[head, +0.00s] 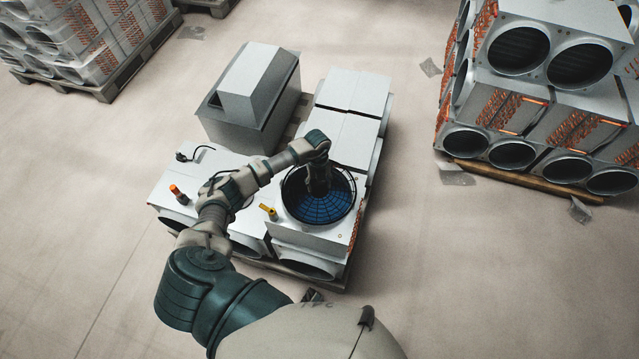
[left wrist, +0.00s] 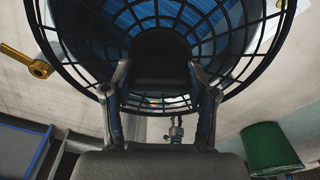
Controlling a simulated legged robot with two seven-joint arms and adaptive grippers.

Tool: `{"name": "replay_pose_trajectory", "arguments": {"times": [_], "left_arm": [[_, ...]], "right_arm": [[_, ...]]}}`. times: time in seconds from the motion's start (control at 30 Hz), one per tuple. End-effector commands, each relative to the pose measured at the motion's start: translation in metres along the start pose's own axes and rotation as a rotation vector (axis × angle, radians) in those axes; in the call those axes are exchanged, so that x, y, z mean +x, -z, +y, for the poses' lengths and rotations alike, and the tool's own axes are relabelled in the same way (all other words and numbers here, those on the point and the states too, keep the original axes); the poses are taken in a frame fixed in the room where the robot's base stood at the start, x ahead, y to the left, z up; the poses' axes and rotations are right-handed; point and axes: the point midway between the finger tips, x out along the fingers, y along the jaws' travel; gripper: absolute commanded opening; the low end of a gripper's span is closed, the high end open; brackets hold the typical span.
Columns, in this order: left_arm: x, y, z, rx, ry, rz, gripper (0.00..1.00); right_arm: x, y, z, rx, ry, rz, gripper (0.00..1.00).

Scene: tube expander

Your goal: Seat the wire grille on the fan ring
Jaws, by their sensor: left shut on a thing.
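The black wire grille (head: 337,214) is a round disc over the front white unit, with blue showing through its wires. In the left wrist view its curved wires (left wrist: 70,68) fill the upper part. My left gripper (head: 319,187) comes down onto the middle of the grille. Its two fingers (left wrist: 160,92) are closed on the dark centre piece of the grille. The fan ring is largely hidden behind the grille, and I cannot tell whether the grille rests on it or hangs just above. My right gripper is not in view.
A yellow-handled part (head: 268,211) and an orange-capped part (head: 178,194) stand on the white units left of the grille. A grey bin (head: 250,98) stands behind. Stacked duct units (head: 520,125) are at right. Open floor lies between. A green bin (left wrist: 270,148) shows in the wrist view.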

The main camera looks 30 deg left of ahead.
Motion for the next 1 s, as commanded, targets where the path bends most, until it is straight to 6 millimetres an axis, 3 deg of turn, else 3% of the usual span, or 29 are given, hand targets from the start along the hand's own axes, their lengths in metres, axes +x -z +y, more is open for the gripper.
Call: {"name": "replay_pose_trajectory", "arguments": {"times": [1.0], "left_arm": [[0.01,-0.001,0.0,0.0,0.001,0.0,0.02]], "right_arm": [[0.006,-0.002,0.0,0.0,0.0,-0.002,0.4]]}}
